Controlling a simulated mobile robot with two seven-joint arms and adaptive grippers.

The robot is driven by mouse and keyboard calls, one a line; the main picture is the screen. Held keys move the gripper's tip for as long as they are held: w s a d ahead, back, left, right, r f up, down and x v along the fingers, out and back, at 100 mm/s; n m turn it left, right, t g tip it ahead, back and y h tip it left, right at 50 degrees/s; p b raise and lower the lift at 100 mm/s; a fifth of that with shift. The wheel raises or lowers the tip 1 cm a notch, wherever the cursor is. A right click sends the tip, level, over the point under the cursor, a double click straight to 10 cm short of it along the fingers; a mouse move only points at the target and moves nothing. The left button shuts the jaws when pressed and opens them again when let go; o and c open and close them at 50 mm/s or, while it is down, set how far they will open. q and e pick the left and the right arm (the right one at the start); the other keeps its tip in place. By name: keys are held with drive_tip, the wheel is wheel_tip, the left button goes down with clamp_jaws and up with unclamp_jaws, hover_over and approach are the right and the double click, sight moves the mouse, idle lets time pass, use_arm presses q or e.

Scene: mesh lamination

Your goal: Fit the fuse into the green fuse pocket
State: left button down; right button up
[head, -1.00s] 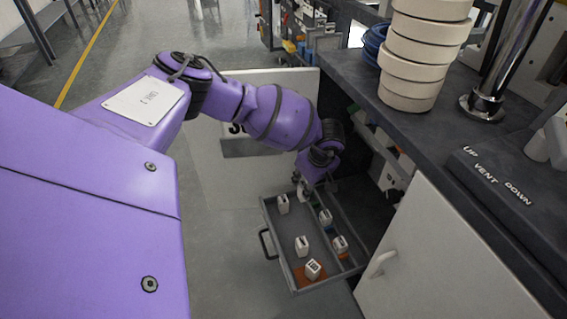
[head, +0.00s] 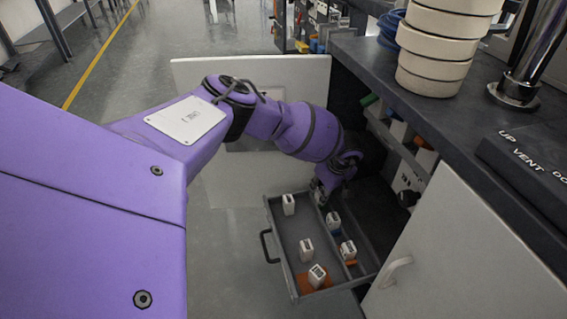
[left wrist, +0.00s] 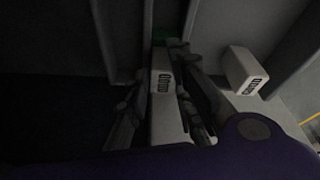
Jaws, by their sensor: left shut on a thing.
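My left gripper (head: 322,194) reaches down to the far end of the grey drawer (head: 291,282). In the left wrist view my left gripper (left wrist: 166,108) is shut on a white fuse (left wrist: 164,112) with a dark printed label. A small part of the green fuse pocket (left wrist: 160,37) shows just beyond the fuse, between grey drawer walls. The fuse hides the rest of the pocket, and I cannot tell how deep the fuse sits. My right gripper is not in view.
Other white fuses stand in the drawer, one (head: 288,204) near the gripper and one (head: 317,274) on an orange patch. A cabinet door (head: 440,255) stands right of the drawer. The dark worktop (head: 420,100) overhangs at the right.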

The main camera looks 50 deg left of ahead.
use_arm(q)
drive_tip(key=shift+f, duration=0.15)
drive_tip(key=c, duration=1.5)
unclamp_jaws()
drive_tip(key=p+v, duration=0.4)
drive_tip(key=v, duration=0.8)
drive_tip(key=shift+r+p, duration=0.25)
drive_tip(key=shift+p, duration=0.15)
